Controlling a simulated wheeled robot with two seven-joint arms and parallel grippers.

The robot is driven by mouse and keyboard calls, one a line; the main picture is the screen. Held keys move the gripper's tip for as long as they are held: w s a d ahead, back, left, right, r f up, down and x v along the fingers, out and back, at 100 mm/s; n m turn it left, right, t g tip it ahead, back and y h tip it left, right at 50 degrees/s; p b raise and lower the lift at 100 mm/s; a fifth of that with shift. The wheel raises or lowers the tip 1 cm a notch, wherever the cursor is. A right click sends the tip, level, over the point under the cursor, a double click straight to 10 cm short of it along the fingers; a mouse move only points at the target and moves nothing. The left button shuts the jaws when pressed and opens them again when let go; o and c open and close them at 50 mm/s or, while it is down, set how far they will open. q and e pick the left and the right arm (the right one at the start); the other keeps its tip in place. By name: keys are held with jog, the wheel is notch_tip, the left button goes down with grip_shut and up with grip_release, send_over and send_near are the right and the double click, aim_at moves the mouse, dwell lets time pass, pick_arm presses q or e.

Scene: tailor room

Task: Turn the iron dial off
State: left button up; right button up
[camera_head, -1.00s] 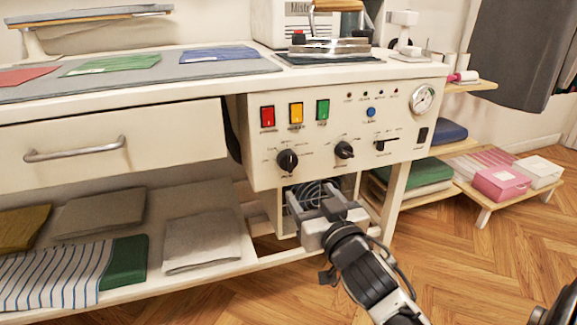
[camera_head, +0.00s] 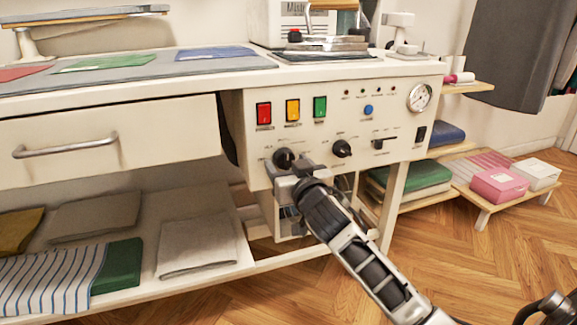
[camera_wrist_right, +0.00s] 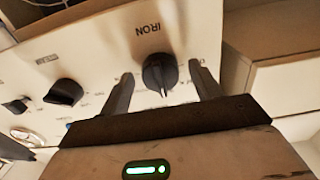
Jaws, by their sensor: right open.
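The iron dial (camera_head: 284,158) is a black knob at the lower left of the white control panel (camera_head: 300,138). In the right wrist view, the iron dial (camera_wrist_right: 160,72) sits under the upside-down word IRON, with a white mark on it. My right gripper (camera_head: 285,169) is at the dial in the head view. In the right wrist view, my right gripper (camera_wrist_right: 160,90) is open, with one finger on each side of the dial. A gap shows between each finger and the dial. My left gripper is not in view.
A second black knob (camera_head: 342,148) is to the right on the panel; it also shows in the wrist view (camera_wrist_right: 64,92). Red, yellow and green switches (camera_head: 292,110) sit above. A drawer handle (camera_head: 65,146) sticks out at left. The floor in front is clear.

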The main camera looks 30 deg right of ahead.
jog(key=c, duration=1)
jog(key=shift+o, duration=0.3)
